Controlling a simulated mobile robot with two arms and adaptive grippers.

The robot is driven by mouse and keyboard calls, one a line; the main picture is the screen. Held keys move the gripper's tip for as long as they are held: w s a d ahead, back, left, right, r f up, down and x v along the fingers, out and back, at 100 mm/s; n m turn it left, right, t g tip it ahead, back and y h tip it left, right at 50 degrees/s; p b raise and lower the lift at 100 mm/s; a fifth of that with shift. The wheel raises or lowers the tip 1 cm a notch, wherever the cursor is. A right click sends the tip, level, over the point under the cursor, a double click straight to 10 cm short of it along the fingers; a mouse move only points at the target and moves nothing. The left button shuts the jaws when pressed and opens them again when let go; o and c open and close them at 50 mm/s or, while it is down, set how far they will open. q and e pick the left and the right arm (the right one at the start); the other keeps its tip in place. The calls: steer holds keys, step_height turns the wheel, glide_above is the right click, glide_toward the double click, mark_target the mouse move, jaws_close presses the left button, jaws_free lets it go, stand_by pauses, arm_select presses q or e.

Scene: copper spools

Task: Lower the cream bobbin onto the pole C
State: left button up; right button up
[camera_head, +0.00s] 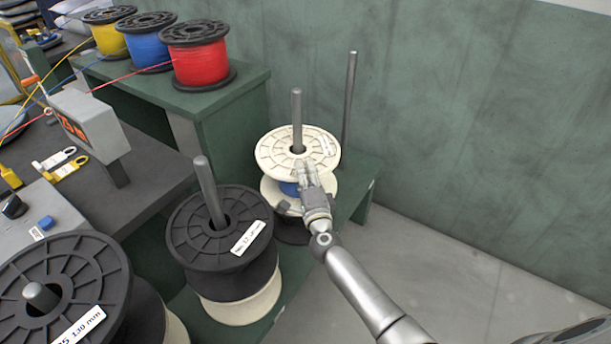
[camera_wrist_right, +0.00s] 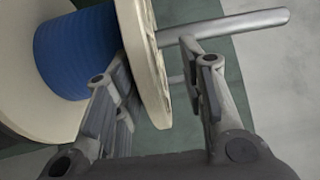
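The cream bobbin (camera_head: 270,152), wound with blue wire, sits around a grey pole (camera_head: 297,105) that sticks up through its hub. A dark spool (camera_head: 293,232) shows just below it. My right gripper (camera_head: 307,175) is at the bobbin's near right side. In the right wrist view the bobbin's cream flange (camera_wrist_right: 143,60) passes between the open fingers (camera_wrist_right: 165,95). One finger is on the blue wire (camera_wrist_right: 75,50) side; a gap separates the flange from the other finger. I cannot tell which pole is C. My left gripper is out of view.
A taller bare pole (camera_head: 348,100) stands behind the bobbin's right. A black spool (camera_head: 222,240) on another pole is front left, a larger black spool (camera_head: 85,270) nearer. Red, blue and yellow spools sit on a green bench (camera_head: 225,105). The floor at right is clear.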

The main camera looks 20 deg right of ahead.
steer(key=shift+s+f, duration=0.1)
steer(key=shift+f, duration=0.4)
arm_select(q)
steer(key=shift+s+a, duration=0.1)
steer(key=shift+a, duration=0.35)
arm_select(e)
steer(key=s, duration=0.7)
steer(key=shift+s+a+r, duration=0.2)
steer(key=shift+s+a, duration=0.2)
steer(key=shift+a, duration=0.05)
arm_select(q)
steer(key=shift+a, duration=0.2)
